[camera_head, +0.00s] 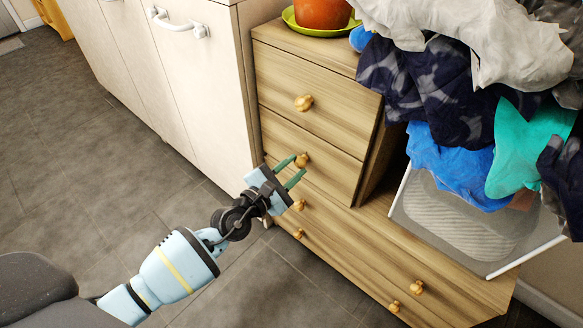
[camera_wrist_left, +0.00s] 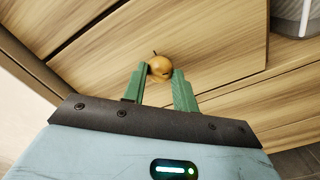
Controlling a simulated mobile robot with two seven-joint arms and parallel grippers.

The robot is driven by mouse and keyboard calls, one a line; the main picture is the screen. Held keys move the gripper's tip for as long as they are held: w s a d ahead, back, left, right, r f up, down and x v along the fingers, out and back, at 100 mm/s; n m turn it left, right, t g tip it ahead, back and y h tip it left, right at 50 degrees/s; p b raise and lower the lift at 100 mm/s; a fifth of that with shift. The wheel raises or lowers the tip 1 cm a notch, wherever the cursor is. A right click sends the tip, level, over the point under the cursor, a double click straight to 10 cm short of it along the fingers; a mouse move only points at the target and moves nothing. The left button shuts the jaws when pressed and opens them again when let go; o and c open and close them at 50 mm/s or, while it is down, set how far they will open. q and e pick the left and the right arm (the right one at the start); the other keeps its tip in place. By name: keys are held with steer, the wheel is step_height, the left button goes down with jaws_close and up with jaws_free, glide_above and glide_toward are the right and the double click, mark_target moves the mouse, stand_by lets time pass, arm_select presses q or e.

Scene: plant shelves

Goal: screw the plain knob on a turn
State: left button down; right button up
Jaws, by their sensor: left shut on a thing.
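The plain knob (camera_head: 303,159) is a small round golden-brown knob on the front of the second drawer of the wooden drawer unit. My left gripper (camera_head: 297,166) reaches it from the lower left, with its two green fingers shut on the knob. In the left wrist view the knob (camera_wrist_left: 160,66) sits between the green fingertips, against the drawer front. Whether it is seated fully on the drawer front is hard to tell. My right gripper is not in view.
Another knob (camera_head: 303,102) is on the top drawer, and several more are on the lower drawers. A potted plant's saucer (camera_head: 292,19) stands on top. A laundry basket (camera_head: 460,225) with heaped clothes stands at the right. A white cabinet (camera_head: 205,90) adjoins at the left. The floor (camera_head: 70,150) at left is clear.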

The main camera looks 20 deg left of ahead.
arm_select(q)
steer(key=m, duration=0.2)
steer(key=shift+m+p, duration=0.35)
steer(key=shift+m, duration=0.05)
steer(key=c, duration=1.5)
jaws_free()
steer(key=shift+o, duration=0.8)
steer(key=o, duration=0.6)
steer(key=shift+s, duration=0.1)
